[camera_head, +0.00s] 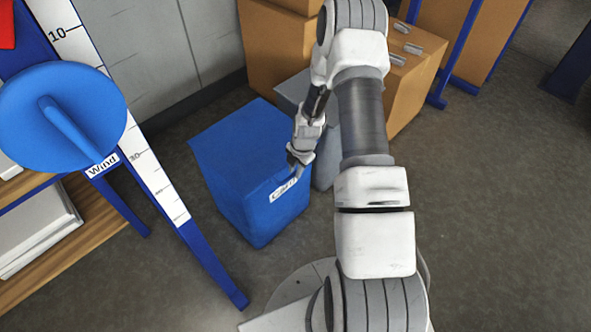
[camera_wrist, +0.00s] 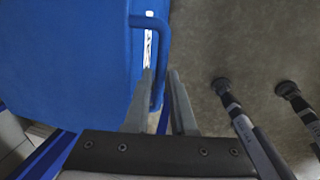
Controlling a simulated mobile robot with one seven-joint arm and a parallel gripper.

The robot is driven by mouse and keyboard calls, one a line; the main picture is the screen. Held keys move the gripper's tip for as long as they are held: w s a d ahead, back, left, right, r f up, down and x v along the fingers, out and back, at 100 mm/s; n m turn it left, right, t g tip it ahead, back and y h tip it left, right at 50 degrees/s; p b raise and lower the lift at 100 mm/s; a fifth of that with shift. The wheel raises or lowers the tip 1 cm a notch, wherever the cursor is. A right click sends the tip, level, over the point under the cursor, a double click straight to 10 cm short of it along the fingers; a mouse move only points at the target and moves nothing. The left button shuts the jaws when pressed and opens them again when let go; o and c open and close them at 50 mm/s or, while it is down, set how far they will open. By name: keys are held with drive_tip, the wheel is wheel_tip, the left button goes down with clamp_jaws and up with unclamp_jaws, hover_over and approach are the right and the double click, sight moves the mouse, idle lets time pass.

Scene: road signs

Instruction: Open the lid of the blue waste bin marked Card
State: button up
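The blue waste bin (camera_head: 238,150) stands on the floor left of my arm, its flat lid down. A white label reading Card (camera_head: 284,189) is on its front, near the top edge. In the wrist view the bin (camera_wrist: 65,60) fills the left side. A blue bar handle (camera_wrist: 163,60) sticks out beside the label (camera_wrist: 149,42). My gripper (camera_head: 297,163) is at the bin's front top edge. In the wrist view its two fingers (camera_wrist: 161,80) are apart, one on each side of the handle's lower part. Contact with the handle cannot be told.
A grey bin (camera_head: 326,160) stands behind the blue one, partly hidden by my arm. Cardboard boxes (camera_head: 275,45) stand at the back. A blue post with a white scale (camera_head: 150,160) and a round blue disc marked Wind (camera_head: 85,95) are at left.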

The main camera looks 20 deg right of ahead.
clamp_jaws()
idle(1.1)
